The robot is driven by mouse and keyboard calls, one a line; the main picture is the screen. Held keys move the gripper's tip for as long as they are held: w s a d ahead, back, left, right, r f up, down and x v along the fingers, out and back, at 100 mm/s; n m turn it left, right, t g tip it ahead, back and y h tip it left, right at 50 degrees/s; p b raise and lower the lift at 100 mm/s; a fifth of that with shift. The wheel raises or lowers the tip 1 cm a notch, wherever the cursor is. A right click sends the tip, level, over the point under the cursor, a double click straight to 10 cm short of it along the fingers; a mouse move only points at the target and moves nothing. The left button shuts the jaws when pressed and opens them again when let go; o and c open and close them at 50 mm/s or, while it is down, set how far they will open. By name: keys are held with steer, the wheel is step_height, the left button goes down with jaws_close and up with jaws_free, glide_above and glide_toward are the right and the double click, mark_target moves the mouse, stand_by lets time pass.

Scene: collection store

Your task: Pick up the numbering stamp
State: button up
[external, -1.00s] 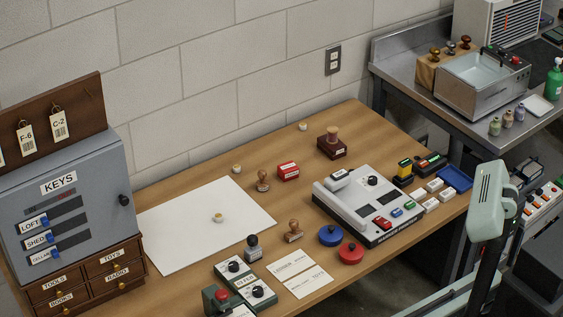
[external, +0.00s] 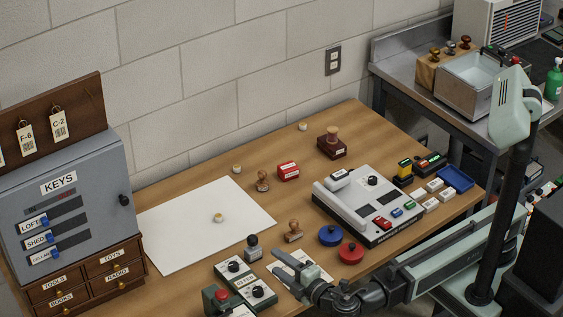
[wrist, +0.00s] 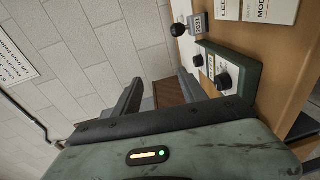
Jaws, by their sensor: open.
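The numbering stamp (external: 254,251) appears to be the small grey stamp with a black round knob, upright on the wooden desk right of the white sheet. In the wrist view the stamp (wrist: 198,26) shows at the top, its label reading about 2031, beyond and right of the fingers. My gripper (external: 277,261) is open and empty, just right of the stamp in the external view, over the paper cards. In the wrist view my gripper (wrist: 160,88) has nothing between its fingers.
A green-grey box with dials (external: 246,284) stands in front of the stamp. A wooden-handled stamp (external: 294,231) stands behind right, with blue (external: 331,236) and red (external: 351,253) round pads further right.

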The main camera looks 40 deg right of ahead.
steer(key=w+d+f+n+g, duration=0.2)
steer(key=w+f+n, duration=0.3)
steer(key=n, duration=0.4)
steer(key=n+g, duration=0.2)
steer(key=n, duration=0.7)
glide_toward(254, 247)
steer(key=x, duration=0.2)
steer(key=shift+w+d+f, duration=0.1)
steer(key=shift+w+f, duration=0.05)
steer(key=shift+w, duration=0.05)
steer(key=shift+w+f+n+y, duration=0.15)
steer(key=shift+n+y, duration=0.15)
steer(key=shift+n, duration=0.3)
steer(key=b+x, duration=0.3)
steer(key=x, duration=0.5)
steer(key=shift+d, duration=0.1)
jaws_close()
step_height(254, 247, up, 11)
steer(key=p, duration=1)
steer(key=shift+f, duration=0.2)
